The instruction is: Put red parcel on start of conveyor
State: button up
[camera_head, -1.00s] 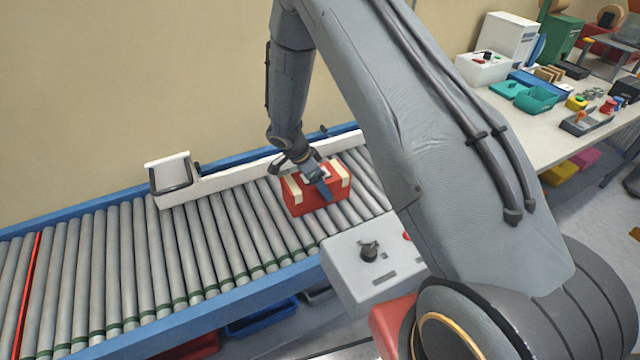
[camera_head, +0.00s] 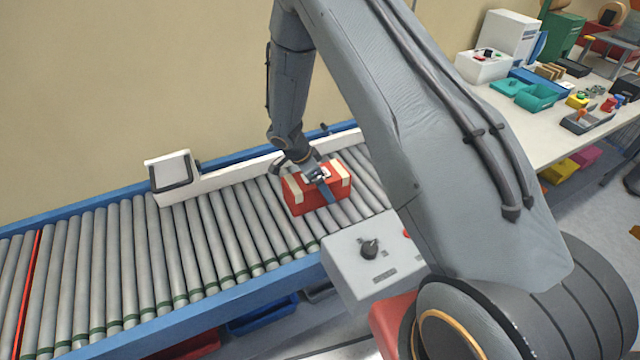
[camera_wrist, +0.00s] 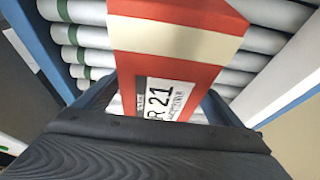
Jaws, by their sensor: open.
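The red parcel (camera_head: 306,196) with cream bands rests on the conveyor rollers near the right part of the visible belt. In the wrist view the red parcel (camera_wrist: 180,75) shows a white label reading "R 21". My gripper (camera_head: 312,178) is at the parcel from above, its open jaws around the sides of the parcel. The wrist view shows my gripper (camera_wrist: 155,120) close over the parcel; whether the fingers touch it cannot be told. The conveyor (camera_head: 150,258) has grey rollers and blue side rails.
A white guide rail with a box-shaped sensor (camera_head: 172,171) runs along the back of the conveyor. A grey control box (camera_head: 368,258) with a black knob stands at the front edge. Bare rollers lie left of the parcel. A white table (camera_head: 545,120) with trays and tools is at right.

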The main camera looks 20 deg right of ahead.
jog(key=b+v, duration=0.3)
jog(key=v, duration=0.8)
jog(key=shift+d, duration=0.1)
jog(key=shift+s+r, duration=0.1)
jog(key=shift+r, duration=0.45)
jog(key=shift+s+r, duration=0.2)
jog(key=shift+r, duration=0.1)
jog(key=s+d+r+n+y, duration=0.2)
jog(key=s+r+n, duration=0.3)
jog(key=s+n, duration=0.3)
jog(key=s+d+r+n+y, duration=0.2)
jog(key=s+r+n, duration=0.3)
jog(key=s, duration=0.9)
jog(key=n, duration=0.2)
jog(key=shift+s+r+n+t+y, duration=0.3)
jog(key=shift+s+r+n+t, duration=0.05)
jog(key=shift+s+n+t, duration=0.05)
jog(key=shift+f, duration=0.1)
jog(key=shift+f+b, duration=0.5)
jog(key=shift+b, duration=0.1)
